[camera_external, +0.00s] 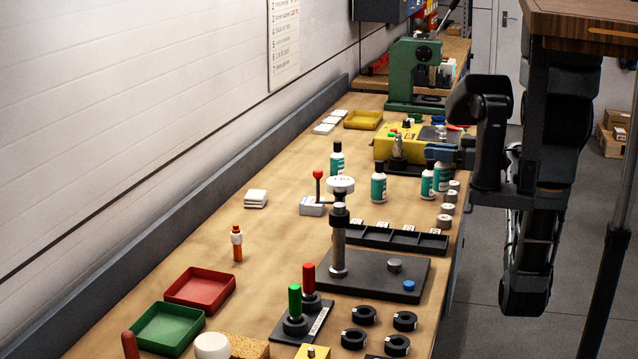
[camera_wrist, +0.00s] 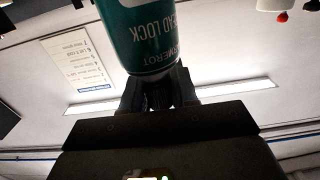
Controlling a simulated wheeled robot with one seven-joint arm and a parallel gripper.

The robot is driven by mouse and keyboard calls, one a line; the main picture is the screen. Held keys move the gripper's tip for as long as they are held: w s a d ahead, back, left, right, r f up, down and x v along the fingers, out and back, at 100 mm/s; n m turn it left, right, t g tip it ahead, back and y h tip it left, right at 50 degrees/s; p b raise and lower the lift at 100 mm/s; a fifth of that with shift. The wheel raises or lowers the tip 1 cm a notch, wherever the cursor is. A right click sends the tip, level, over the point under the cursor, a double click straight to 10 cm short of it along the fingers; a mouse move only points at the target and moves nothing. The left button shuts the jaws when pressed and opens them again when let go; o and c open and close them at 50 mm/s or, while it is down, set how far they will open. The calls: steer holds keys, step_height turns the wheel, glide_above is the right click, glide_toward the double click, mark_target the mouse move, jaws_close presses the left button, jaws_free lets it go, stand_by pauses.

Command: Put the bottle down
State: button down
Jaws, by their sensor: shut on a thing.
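My gripper (camera_external: 432,154) reaches in from the right over the bench's right edge and is shut on a bottle. In the wrist view the held bottle (camera_wrist: 150,35) has a teal label with upside-down white lettering, and the fingers (camera_wrist: 160,90) close at its cap end, which is hidden. In the external view two teal-and-white bottles, one at the left (camera_external: 427,184) and one at the right (camera_external: 442,177), stand upright just under the fingers, their tops covered. I cannot tell which is held, or whether its base touches the bench.
Two more bottles with black caps, a nearer one (camera_external: 379,183) and a farther one (camera_external: 337,161), stand to the left. Round metal pieces (camera_external: 447,209) line the bench's right edge. A black divided tray (camera_external: 390,238) lies in front, and a yellow fixture (camera_external: 392,150) behind. Bare bench shows left of the bottles.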

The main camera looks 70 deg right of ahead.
steer(key=w+a+f, duration=0.3)
steer(key=w+f, duration=0.3)
steer(key=f, duration=0.2)
steer(key=shift+a+b, duration=0.25)
steer(key=shift+b, duration=0.05)
steer(key=shift+f, duration=0.1)
steer(key=c, duration=0.9)
jaws_free()
steer(key=shift+f, duration=0.1)
steer(key=shift+o, duration=0.2)
steer(key=shift+s, duration=0.1)
steer(key=s, duration=1.2)
steer(key=shift+r+b, duration=0.2)
steer(key=shift+b, duration=0.15)
